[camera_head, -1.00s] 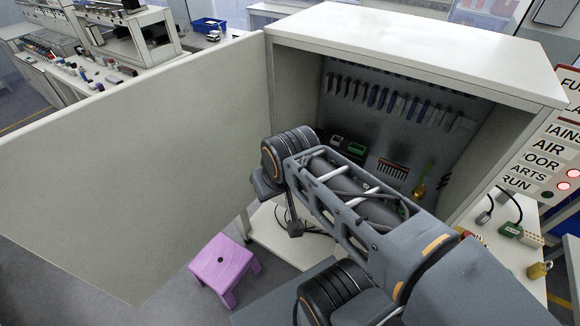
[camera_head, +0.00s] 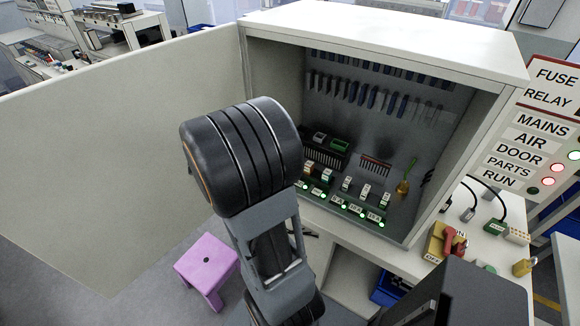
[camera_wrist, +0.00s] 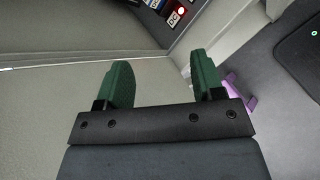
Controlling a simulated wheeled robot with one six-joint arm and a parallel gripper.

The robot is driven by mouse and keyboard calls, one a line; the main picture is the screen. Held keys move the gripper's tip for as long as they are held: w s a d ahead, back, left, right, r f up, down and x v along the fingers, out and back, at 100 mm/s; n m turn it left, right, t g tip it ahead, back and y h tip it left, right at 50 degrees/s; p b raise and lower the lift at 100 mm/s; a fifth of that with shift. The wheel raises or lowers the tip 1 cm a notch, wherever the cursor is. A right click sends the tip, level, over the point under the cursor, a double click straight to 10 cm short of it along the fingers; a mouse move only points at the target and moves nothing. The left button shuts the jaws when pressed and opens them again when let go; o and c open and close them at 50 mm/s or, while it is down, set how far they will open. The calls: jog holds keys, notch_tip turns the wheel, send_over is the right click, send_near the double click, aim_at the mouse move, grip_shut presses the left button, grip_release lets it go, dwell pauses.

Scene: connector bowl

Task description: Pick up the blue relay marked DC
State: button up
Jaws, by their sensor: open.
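My gripper (camera_wrist: 163,75) shows in the wrist view with its two green fingers apart and nothing between them. A label marked DC (camera_wrist: 175,18) sits beside a lit red lamp (camera_wrist: 181,10) at the top edge of that view, beyond the fingertips. The relay itself is cut off there, and I cannot make out a blue relay. In the head view a row of pale relays (camera_head: 364,191) stands in sockets along the cabinet's front floor. My arm's large black joint hides the row's left end, and my gripper is not visible there.
The cabinet (camera_head: 400,45) is open at the front, its broad door (camera_head: 120,150) swung out left. A rack of sockets (camera_head: 325,157) and a brass bell-like object (camera_head: 402,187) stand inside. A purple stool (camera_head: 206,262) is on the floor. A red-and-yellow switch (camera_head: 447,243) is on the right-hand bench.

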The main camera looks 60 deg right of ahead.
jog(key=d+f+n+h, duration=0.1)
jog(key=d+f+n, duration=0.2)
jog(key=d+f, duration=0.2)
jog(key=d+f+n+h, duration=0.1)
jog(key=d+f+n, duration=0.2)
jog(key=d+f, duration=0.2)
jog(key=w+d+f+n+h, duration=0.1)
jog(key=d+f+n, duration=0.2)
jog(key=d, duration=0.7)
notch_tip(320, 180, down, 2)
jog(key=shift+f+n+t+b, duration=0.25)
jog(key=shift+n+t+b, duration=0.05)
jog(key=shift+n+t, duration=0.1)
jog(key=shift+p+x, duration=1)
jog(key=shift+x, duration=2.05)
jog(key=shift+w, duration=0.1)
jog(key=c, duration=1)
jog(key=shift+r, duration=0.2)
